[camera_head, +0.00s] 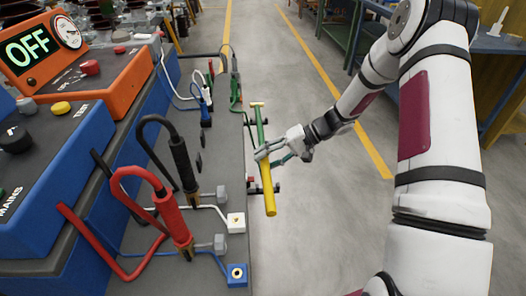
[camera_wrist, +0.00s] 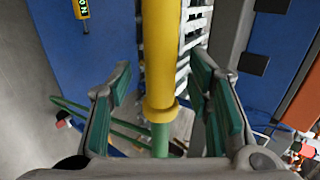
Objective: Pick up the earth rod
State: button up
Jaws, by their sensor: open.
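The earth rod (camera_head: 268,190) is a long rod with a thick yellow lower part, a green upper part and a small yellow crosspiece at its top end. In the head view it stands along the right edge of the grey bench. My gripper (camera_head: 262,153) is at the rod's middle, near where yellow meets green. In the wrist view the rod (camera_wrist: 160,55) runs between the two green-padded fingers of my gripper (camera_wrist: 160,85), with a gap on each side. The fingers are open, and neither appears to touch the rod.
A red probe (camera_head: 172,215) and a black probe (camera_head: 183,160) stand on the grey bench (camera_head: 215,150). An orange unit (camera_head: 100,85) reading OFF and a blue unit (camera_head: 70,150) are at the left. Green cable hangs near the rod. The floor (camera_head: 320,220) to the right is clear.

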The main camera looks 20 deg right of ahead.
grip_shut()
jog(key=shift+r, duration=0.1)
